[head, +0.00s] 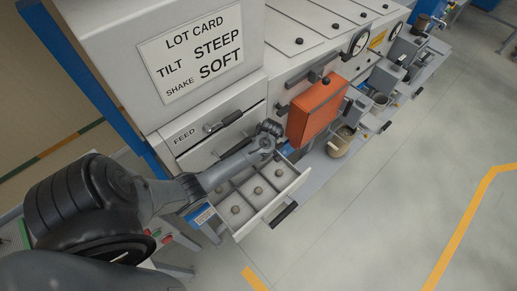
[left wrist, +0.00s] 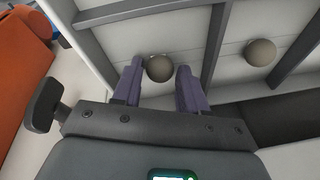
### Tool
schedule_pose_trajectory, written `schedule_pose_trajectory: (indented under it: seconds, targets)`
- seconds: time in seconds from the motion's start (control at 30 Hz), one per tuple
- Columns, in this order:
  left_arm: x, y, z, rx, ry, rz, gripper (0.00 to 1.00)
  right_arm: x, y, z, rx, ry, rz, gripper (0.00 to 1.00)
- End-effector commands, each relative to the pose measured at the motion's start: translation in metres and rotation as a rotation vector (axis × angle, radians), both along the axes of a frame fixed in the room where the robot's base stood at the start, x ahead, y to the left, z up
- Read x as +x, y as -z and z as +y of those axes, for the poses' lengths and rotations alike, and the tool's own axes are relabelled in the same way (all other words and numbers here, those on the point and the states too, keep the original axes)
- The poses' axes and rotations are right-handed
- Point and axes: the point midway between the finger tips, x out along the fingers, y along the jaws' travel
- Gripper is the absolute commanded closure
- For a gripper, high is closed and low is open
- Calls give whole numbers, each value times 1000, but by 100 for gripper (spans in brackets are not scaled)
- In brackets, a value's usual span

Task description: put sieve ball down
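A pale drawer (head: 297,183) with grey dividers stands open below the FEED panel. Several grey-brown sieve balls lie in its compartments, one of them near the front corner (head: 235,210). My left gripper (left wrist: 160,80) reaches down into the drawer beside the cabinet face, and it also shows in the head view (head: 270,138). Its two purple fingers stand on either side of one sieve ball (left wrist: 159,68), with a narrow gap at each side. That ball appears to rest on the compartment floor. Another ball (left wrist: 260,52) lies in the compartment to the right. My right gripper is out of view.
An orange box (head: 317,112) hangs on the cabinet close to the drawer and my gripper. A beige pot (head: 341,142) stands beyond it. A lot card (head: 202,52) reads TILT STEEP, SHAKE SOFT. The floor in front of the drawer is clear.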

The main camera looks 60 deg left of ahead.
Motion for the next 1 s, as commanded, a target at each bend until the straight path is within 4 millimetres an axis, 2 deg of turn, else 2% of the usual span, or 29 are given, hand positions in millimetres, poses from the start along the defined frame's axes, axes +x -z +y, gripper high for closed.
schedule_pose_trajectory:
  seconds: [0.1,0.37,0.53,0.67,1.0]
  targets:
    - [0,0,0,0,0,0,44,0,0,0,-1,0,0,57]
    - [0,-1,0,1,0,0,44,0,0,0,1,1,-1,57]
    - [1,-10,-1,3,1,-2,44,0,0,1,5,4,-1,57]
    - [3,-27,-5,4,2,-3,44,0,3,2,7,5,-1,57]
    - [10,-87,-21,2,2,-4,44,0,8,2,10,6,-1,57]
